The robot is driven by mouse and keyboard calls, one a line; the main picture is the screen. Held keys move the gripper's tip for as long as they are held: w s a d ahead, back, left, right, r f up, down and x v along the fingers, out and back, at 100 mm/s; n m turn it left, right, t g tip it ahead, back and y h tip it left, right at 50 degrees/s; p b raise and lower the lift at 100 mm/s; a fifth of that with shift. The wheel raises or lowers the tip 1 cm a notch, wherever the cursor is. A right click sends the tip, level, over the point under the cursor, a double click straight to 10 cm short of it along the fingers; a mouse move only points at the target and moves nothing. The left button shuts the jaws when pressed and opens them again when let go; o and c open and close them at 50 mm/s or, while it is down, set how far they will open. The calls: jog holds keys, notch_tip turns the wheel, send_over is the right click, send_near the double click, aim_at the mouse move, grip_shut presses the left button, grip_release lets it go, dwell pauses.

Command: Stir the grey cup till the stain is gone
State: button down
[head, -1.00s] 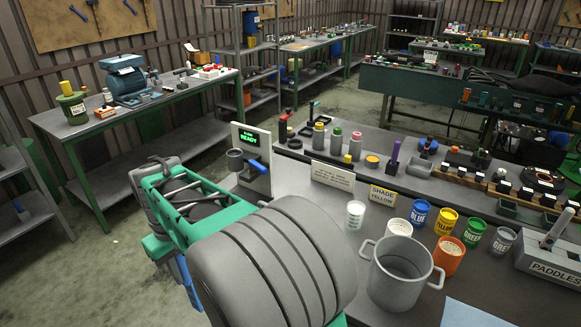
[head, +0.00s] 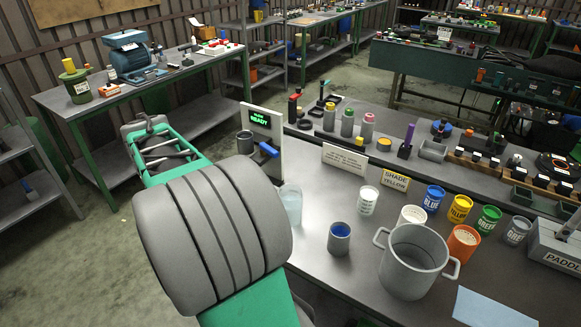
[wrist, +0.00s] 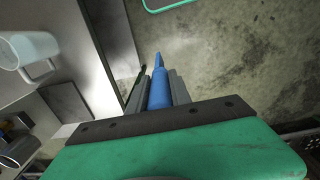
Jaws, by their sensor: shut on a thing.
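A small grey cup (head: 340,240) with blue contents stands upright on the workbench in the head view, left of the big two-handled grey pot. No stain can be made out at this size. My gripper (wrist: 160,82) shows in the wrist view, shut on a blue tapered stick (wrist: 159,88) that points away from the palm. Bare floor lies beyond the stick's tip, and the gripper is apart from the grey cup. In the head view my arm hides the gripper and stick. Another grey cup (head: 245,143) is at the machine with the READY screen (head: 262,135).
A clear beaker (head: 291,204) stands close left of the small cup. A white pot (head: 367,200), the two-handled pot (head: 412,265), several labelled paint tins (head: 460,208) and the paddle box (head: 556,245) stand to the right. A light-blue sheet (head: 490,308) lies at the front.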

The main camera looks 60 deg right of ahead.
jog(key=s+d+r+m+p, duration=0.1)
jog(key=s+d+r, duration=0.1)
jog(key=s+d, duration=0.6)
jog(key=s+d+r+p, duration=0.15)
jog(key=s+d, duration=0.35)
jog(key=d, duration=0.6)
jog(key=s+d+r+m, duration=0.1)
jog(key=s+d+r, duration=0.1)
jog(key=s+d, duration=0.5)
jog(key=s+d+r, duration=0.2)
jog(key=s+d, duration=0.1)
jog(key=s, duration=0.9)
notch_tip(320, 180, down, 13)
jog(key=b, duration=0.7)
jog(key=shift+w+r+b, duration=0.15)
jog(key=shift+r+b, duration=0.05)
jog(key=shift+b, duration=0.2)
